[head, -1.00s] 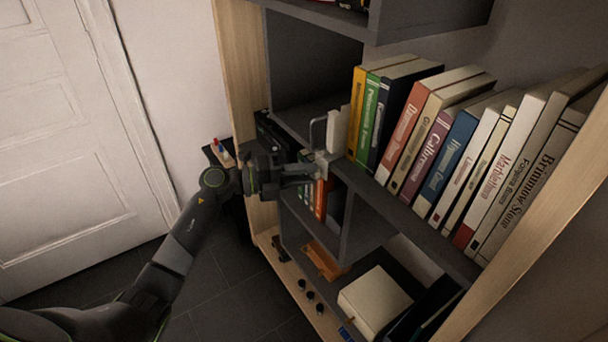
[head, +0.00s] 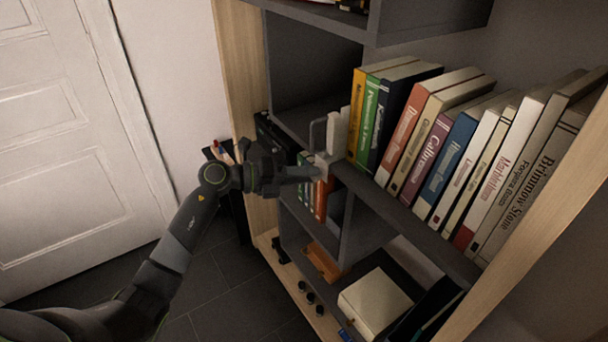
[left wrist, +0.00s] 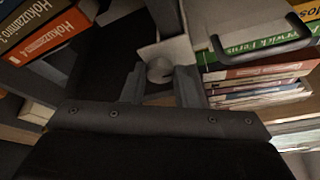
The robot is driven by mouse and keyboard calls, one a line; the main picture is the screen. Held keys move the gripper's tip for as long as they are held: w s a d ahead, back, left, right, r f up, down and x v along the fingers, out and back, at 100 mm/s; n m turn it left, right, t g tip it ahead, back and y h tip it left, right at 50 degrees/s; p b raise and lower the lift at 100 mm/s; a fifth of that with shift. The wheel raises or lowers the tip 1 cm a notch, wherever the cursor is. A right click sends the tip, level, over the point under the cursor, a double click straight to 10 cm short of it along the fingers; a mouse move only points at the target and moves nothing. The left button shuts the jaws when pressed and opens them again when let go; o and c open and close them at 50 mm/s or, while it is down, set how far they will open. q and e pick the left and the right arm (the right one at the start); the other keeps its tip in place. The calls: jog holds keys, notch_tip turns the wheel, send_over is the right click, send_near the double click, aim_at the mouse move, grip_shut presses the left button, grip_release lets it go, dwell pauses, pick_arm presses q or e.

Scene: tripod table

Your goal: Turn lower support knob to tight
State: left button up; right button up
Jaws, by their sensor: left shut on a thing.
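A pale grey bracket (head: 327,160) with a wire handle sits at the front edge of the bookshelf's middle shelf. My left gripper (head: 312,174) reaches it from the left. In the left wrist view the round grey knob (left wrist: 160,70) lies against the pale bracket (left wrist: 168,50), between the two fingers of my left gripper (left wrist: 160,84). The gripper is shut on the knob. In the head view the fingers hide the knob. No mark on the knob can be read. My right gripper is not in view.
Upright books (head: 440,150) fill the shelf right of the bracket. More books (head: 320,195) stand in the compartment below. A divider (head: 365,225) and a thick pale book (head: 375,300) are lower down. Open floor (head: 225,290) lies left of the bookshelf, before a white door (head: 70,130).

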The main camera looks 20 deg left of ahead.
pick_arm(q)
jog(key=shift+f, duration=0.1)
jog(key=o, duration=1)
jog(key=b+v, duration=0.3)
jog(key=v, duration=1.4)
jog(key=shift+a, duration=0.2)
jog(key=shift+s, duration=0.1)
